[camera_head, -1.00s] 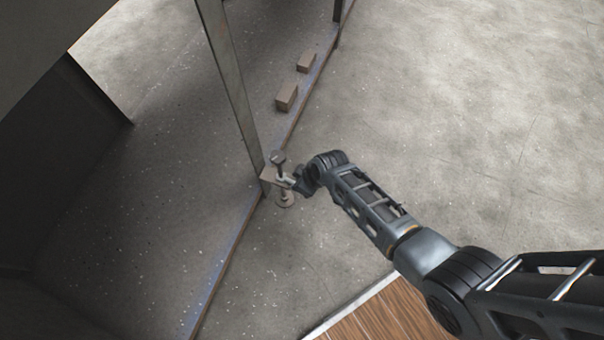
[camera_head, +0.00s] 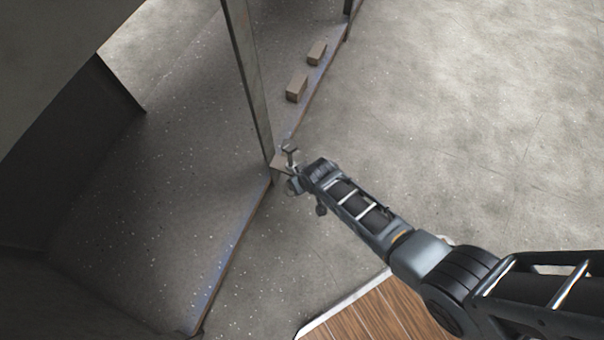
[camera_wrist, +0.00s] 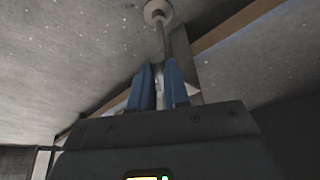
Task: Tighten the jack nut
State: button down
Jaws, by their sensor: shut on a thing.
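The jack stands at the foot of a metal post; its T-shaped top (camera_head: 291,152) shows in the head view, and its lower part is hidden behind my arm. In the wrist view its round foot plate (camera_wrist: 158,11) and thin rod (camera_wrist: 164,40) show beyond the fingers. My gripper (camera_wrist: 158,82) has its two blue fingers on either side of a pale metal piece in line with the rod, shut on what appears to be the jack nut. The fingers hide most of the nut. In the head view my gripper (camera_head: 296,184) is small and partly hidden by my wrist.
The upright metal post (camera_head: 248,80) is close to the jack, with a small block (camera_head: 280,161) beside it. Two brown blocks (camera_head: 297,88) (camera_head: 317,53) lie along the floor edge strip (camera_head: 225,268). Open concrete floor (camera_head: 470,130) lies to the right.

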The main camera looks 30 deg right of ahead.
jog(key=c, duration=1.1)
grip_release()
jog(key=p+v, duration=0.4)
jog(key=v, duration=0.3)
jog(key=shift+r, duration=0.4)
jog(key=shift+s, duration=0.15)
